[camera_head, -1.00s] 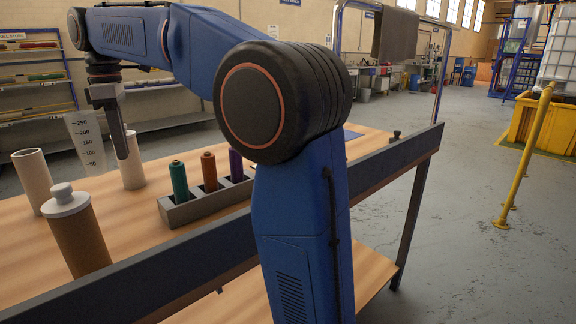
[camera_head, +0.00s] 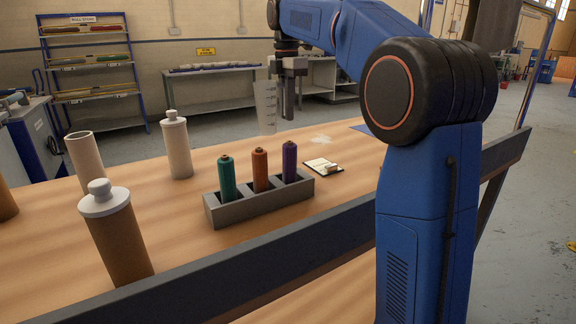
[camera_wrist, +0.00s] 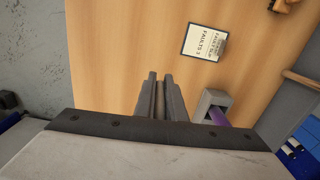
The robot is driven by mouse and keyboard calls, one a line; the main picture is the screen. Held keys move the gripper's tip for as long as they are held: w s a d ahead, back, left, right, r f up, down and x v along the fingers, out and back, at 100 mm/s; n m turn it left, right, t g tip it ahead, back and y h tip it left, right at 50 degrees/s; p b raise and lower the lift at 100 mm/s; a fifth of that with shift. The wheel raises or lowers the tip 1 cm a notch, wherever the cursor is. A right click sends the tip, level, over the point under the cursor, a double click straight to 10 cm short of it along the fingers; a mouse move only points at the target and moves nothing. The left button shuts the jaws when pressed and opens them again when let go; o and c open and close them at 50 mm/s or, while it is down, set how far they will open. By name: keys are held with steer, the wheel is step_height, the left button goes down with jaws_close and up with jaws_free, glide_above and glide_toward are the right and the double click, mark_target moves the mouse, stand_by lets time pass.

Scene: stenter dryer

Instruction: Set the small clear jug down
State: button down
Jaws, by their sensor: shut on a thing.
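The small clear jug (camera_head: 265,106) is a tapered translucent vessel with dark graduation marks. It hangs nearly upright at the left side of my gripper (camera_head: 288,112) in the head view, apparently held above the far part of the wooden table (camera_head: 345,205). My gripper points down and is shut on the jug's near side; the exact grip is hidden. In the wrist view the fingers (camera_wrist: 160,92) are close together over the table, and I cannot make out the jug there.
A grey rack (camera_head: 262,204) holds green, orange and purple spools. Right of it lies a small clipboard (camera_head: 322,166), labelled "FAULTS" in the wrist view (camera_wrist: 205,42). A white bottle (camera_head: 177,148), a pale tube (camera_head: 86,160) and a brown bottle (camera_head: 117,238) stand left. A whitish patch (camera_head: 320,139) marks the table.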

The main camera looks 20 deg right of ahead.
step_height(320, 180, down, 10)
steer(key=shift+a+r, duration=0.1)
stand_by(0.4)
steer(key=c, duration=1.8)
jaws_free()
